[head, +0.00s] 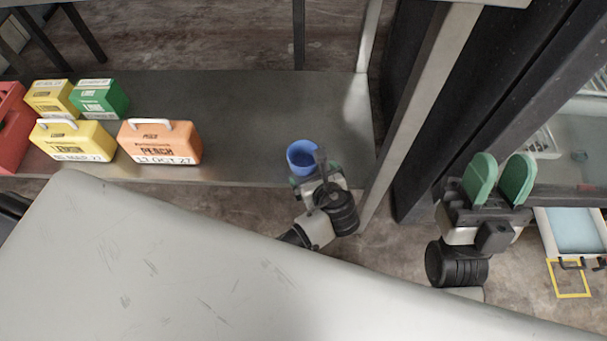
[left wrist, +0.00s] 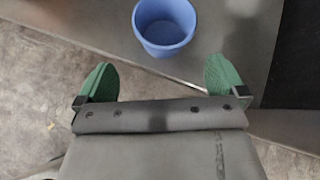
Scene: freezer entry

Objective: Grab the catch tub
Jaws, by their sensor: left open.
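The catch tub is a small round blue tub (head: 300,153), open at the top, standing upright on the right end of a grey shelf. In the left wrist view the blue tub (left wrist: 164,24) lies just beyond the fingertips, centred between them, with its far rim cut off by the frame edge. My left gripper (head: 316,172) is at the shelf's front edge, right by the tub; its green fingers (left wrist: 163,78) are spread wide with nothing between them. My right gripper (head: 499,178) is raised at the right, green fingers apart and empty.
The grey shelf (head: 250,110) is bare left of the tub. Yellow (head: 75,140), green (head: 99,97), orange (head: 160,143) and red (head: 11,125) boxes stand at its left. A pale post (head: 420,100) rises close right of the tub. A light-blue bin (head: 575,230) is far right.

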